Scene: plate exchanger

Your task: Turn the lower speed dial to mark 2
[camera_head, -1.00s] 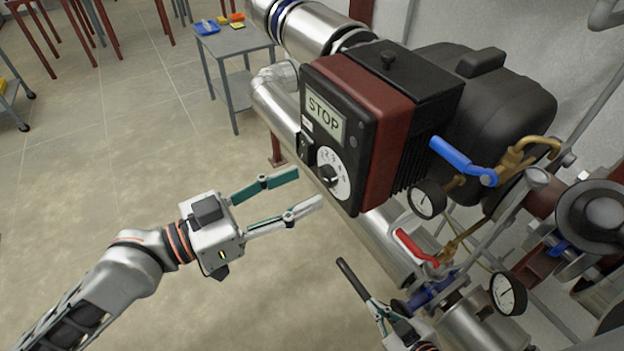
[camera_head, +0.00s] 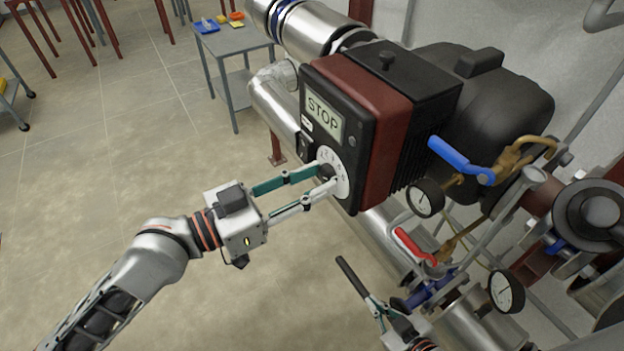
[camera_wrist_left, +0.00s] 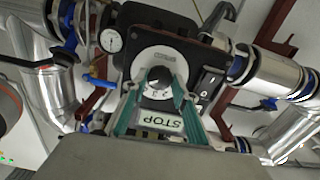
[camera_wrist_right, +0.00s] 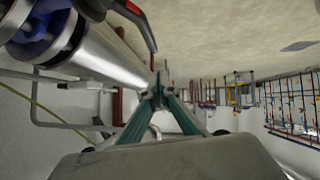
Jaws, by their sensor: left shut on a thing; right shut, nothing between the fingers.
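The lower speed dial (camera_head: 338,176) is a white numbered disc with a black knob on the dark front of the pump's control box, below a display (camera_head: 324,118) reading STOP. My left gripper (camera_head: 328,176) is at the dial, its two fingers shut on the black knob; the fingertips partly hide it. In the left wrist view the knob (camera_wrist_left: 158,80) sits between the green fingers, and the dial face (camera_wrist_left: 160,62) shows upside down. Which mark the knob points to cannot be told. My right gripper (camera_wrist_right: 159,92) is shut and empty, away from the dial near the pipes.
A red-handled valve (camera_head: 414,246), a blue lever (camera_head: 462,160) and gauges (camera_head: 425,198) stand right of and below the box. A steel pipe (camera_head: 278,108) runs behind it. A small grey table (camera_head: 236,42) stands at the back.

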